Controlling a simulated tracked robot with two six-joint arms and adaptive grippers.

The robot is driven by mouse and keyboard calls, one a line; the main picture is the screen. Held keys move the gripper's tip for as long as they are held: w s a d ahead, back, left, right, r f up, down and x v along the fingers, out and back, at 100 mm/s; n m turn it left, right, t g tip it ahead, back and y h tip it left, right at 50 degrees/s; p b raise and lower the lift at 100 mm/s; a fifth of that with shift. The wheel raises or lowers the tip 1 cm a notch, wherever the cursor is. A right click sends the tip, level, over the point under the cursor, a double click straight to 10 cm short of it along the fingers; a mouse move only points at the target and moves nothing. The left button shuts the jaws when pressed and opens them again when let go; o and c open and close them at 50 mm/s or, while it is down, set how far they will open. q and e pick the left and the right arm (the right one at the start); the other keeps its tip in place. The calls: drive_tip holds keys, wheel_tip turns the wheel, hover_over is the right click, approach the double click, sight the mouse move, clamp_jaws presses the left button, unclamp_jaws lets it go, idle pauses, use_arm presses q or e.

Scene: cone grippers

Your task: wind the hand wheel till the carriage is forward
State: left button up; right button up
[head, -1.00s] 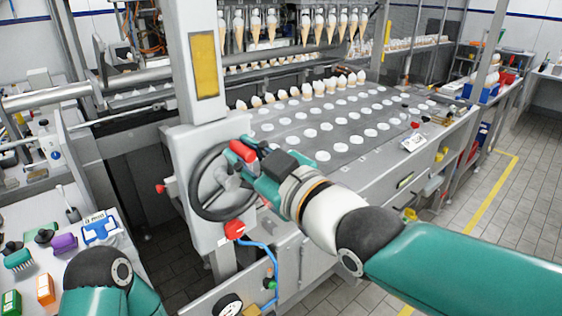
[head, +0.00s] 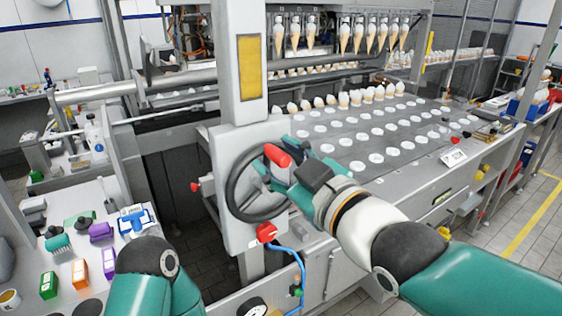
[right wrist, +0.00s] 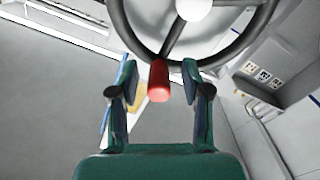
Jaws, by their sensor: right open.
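The dark hand wheel (head: 234,190) is mounted on a grey machine post and carries a red handle (head: 277,155) at its upper right. My right gripper (head: 279,172) is at the handle, open. In the right wrist view the red handle (right wrist: 158,82) lies between the two spread fingers of the right gripper (right wrist: 160,70), with gaps on both sides, and the wheel rim (right wrist: 128,32) curves just beyond. I cannot tell for sure which part is the carriage; a row of cones (head: 344,38) hangs at the back. My left gripper is out of view; only part of that arm shows.
A red knob (head: 266,232) and a blue hose sit just below the wheel. A grey conveyor bed (head: 340,146) with white discs and upright cones extends behind. A side bench (head: 75,215) with small boxes and brushes stands at the left.

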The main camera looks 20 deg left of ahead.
drive_tip(key=v, duration=1.2)
drive_tip(key=shift+f, duration=0.1)
